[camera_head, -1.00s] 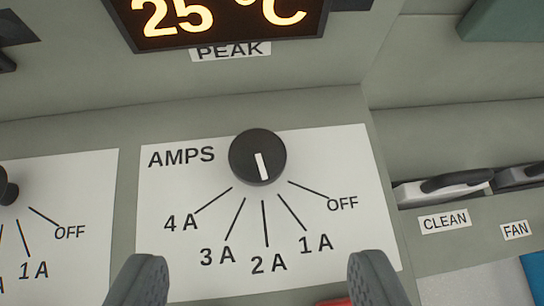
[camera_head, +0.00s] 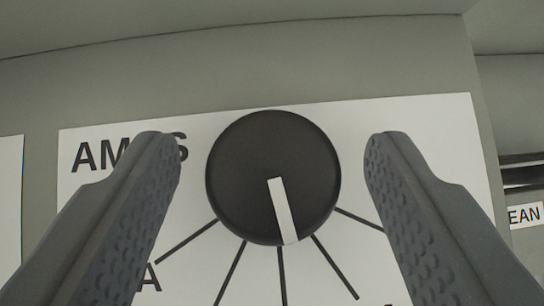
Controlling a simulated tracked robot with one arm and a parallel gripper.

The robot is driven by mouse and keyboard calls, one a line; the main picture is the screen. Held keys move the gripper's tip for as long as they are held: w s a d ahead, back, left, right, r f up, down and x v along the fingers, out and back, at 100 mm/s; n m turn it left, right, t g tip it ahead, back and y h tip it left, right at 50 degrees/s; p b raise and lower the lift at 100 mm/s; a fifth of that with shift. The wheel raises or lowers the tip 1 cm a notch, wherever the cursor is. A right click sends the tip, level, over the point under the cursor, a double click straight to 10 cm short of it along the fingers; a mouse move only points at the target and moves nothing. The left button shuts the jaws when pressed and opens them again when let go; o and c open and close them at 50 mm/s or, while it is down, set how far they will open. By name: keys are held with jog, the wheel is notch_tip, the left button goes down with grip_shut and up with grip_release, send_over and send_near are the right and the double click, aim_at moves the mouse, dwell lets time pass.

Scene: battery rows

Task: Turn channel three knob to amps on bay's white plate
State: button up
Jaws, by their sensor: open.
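A round black knob (camera_head: 240,170) with a white pointer mark sits on a white plate (camera_head: 435,125) lettered AMPS, partly hidden by my left finger. The pointer aims down and slightly right, close to the middle of the printed lines, the one labelled 2 A in the earlier frame. Most number labels are now hidden or out of view. My gripper (camera_head: 275,146) is open, with one finger on each side of the knob and a visible gap on both sides. It holds nothing.
A grey panel surface (camera_head: 250,65) surrounds the plate. The edge of another white plate (camera_head: 10,220) shows at the far left. At the right edge are a partly cut-off label ending in EAN (camera_head: 525,215) and a dark slot above it.

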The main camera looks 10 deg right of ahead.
jog(key=c, duration=1)
jog(key=shift+o, duration=0.2)
jog(key=shift+m+h+b, duration=0.7)
jog(key=shift+m+b, duration=0.15)
jog(key=shift+m, duration=0.05)
jog(key=o, duration=1)
jog(key=shift+c, duration=0.2)
jog(key=shift+a, duration=0.1)
